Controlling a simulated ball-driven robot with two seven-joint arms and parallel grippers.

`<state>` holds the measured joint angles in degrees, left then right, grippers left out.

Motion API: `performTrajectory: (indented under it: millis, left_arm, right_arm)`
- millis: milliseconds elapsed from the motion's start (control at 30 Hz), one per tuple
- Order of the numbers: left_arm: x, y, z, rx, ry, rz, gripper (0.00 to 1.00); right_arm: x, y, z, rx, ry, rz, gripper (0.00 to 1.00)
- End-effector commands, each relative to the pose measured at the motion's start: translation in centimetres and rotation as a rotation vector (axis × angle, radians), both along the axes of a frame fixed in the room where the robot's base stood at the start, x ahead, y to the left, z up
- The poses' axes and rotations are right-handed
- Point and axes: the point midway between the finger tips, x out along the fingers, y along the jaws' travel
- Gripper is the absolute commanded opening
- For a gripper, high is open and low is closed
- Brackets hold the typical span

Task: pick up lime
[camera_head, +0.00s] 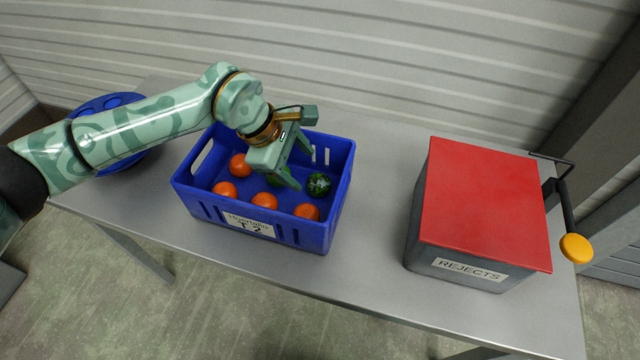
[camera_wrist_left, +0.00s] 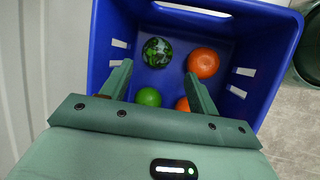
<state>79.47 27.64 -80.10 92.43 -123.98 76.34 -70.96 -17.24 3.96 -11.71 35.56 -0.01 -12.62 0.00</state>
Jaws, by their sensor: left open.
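The lime (camera_wrist_left: 148,97), a plain bright green ball, lies in the blue crate (camera_wrist_left: 262,50). In the wrist view it shows between my left gripper's two fingers, nearer the left one. In the head view only a bit of green shows behind the gripper. My left gripper (camera_head: 301,168) is open and points down into the crate (camera_head: 190,200); it also shows open in the wrist view (camera_wrist_left: 159,72). I cannot tell how far above the lime the fingertips are. My right gripper is not in view.
A dark green patterned ball (camera_head: 318,184) and several oranges (camera_head: 225,189) share the crate. Crate walls stand close around my gripper. A grey bin with a red lid (camera_head: 480,200), labelled REJECTS, stands at the right. The table between them is clear.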

Motion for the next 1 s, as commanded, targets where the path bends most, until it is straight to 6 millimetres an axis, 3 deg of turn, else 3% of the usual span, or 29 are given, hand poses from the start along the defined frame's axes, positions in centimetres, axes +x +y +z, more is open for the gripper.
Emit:
performTrajectory:
  millis: [33, 333, 600, 833, 967, 1000]
  left_arm:
    - [0.1, -0.4, -1.3, -0.001, 0.004, 0.000, 0.60]
    - [0.5, -1.4, -3.2, -0.003, 0.001, 0.001, 0.60]
    - [1.2, -3.0, -7.2, -0.003, 0.005, 0.002, 0.60]
    - [1.3, -3.1, -7.1, -0.002, -0.001, 0.004, 0.60]
    - [1.3, -3.1, -7.0, -0.002, -0.001, 0.004, 0.27]
    - [1.3, -3.1, -7.0, -0.002, -0.001, 0.004, 0.25]
  right_arm:
    - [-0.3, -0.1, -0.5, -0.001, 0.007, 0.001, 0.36]
    - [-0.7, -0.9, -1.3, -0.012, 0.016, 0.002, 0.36]
    - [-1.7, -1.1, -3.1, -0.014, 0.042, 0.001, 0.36]
    - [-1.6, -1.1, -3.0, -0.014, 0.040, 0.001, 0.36]
    - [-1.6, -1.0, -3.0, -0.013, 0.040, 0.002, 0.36]
    - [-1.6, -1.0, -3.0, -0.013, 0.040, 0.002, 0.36]
